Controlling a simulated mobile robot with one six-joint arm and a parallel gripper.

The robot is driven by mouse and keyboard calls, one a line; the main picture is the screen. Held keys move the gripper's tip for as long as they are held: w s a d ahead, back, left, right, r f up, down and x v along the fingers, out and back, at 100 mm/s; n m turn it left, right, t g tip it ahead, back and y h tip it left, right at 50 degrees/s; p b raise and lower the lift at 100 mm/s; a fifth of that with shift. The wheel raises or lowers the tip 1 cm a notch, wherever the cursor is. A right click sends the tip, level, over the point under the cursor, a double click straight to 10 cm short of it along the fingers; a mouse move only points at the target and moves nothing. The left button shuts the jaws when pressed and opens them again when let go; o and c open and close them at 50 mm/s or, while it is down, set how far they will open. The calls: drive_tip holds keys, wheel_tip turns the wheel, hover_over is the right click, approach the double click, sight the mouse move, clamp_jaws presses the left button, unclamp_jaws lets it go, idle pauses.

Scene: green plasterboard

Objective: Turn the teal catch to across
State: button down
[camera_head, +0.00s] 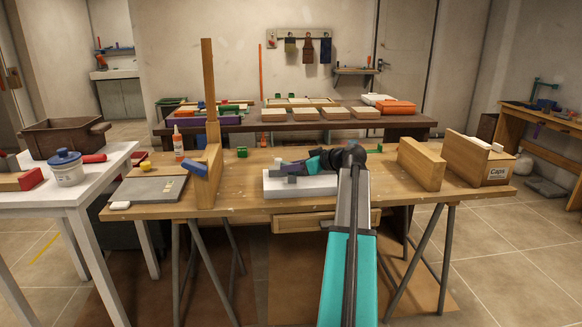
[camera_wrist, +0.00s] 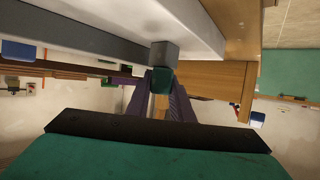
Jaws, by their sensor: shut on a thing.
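My gripper (camera_head: 291,167) reaches over the white block (camera_head: 310,188) at the middle of the workbench. In the wrist view, the two dark purple-grey fingers of my gripper (camera_wrist: 161,92) are shut on the teal catch (camera_wrist: 161,79). The fingers lie on either side of it and hide part of it. A grey block (camera_wrist: 163,53) sits just beyond the catch, against the pale block face.
A wooden upright (camera_head: 209,170) stands left of the white block, beside a grey slab (camera_head: 148,189). A wooden block (camera_head: 421,164) and a cardboard box (camera_head: 478,162) stand to the right.

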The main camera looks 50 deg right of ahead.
drive_tip(key=m+h, duration=0.1)
drive_tip(key=m+h+p, duration=0.1)
drive_tip(key=h, duration=0.1)
drive_tip(key=shift+s+a+m, duration=0.1)
drive_tip(key=shift+a+m, duration=0.1)
drive_tip(key=shift+m, duration=0.2)
drive_tip(key=m+h+p, duration=0.2)
drive_tip(key=shift+r+g+h, duration=0.1)
drive_tip(key=shift+g+h, duration=0.3)
drive_tip(key=shift+d+m+h+p, duration=0.1)
drive_tip(key=shift+m+h+p, duration=0.55)
drive_tip(key=shift+p, duration=0.5)
drive_tip(key=m+g+h+p, duration=0.1)
drive_tip(key=m+p, duration=0.1)
drive_tip(key=p, duration=0.1)
drive_tip(key=shift+h, duration=0.35)
drive_tip(key=shift+d+m+g+h+p, duration=0.1)
drive_tip(key=shift+m+g+h+p, duration=0.6)
drive_tip(key=shift+p, duration=0.85)
drive_tip(key=c, duration=1.6)
unclamp_jaws()
drive_tip(key=shift+o, duration=0.2)
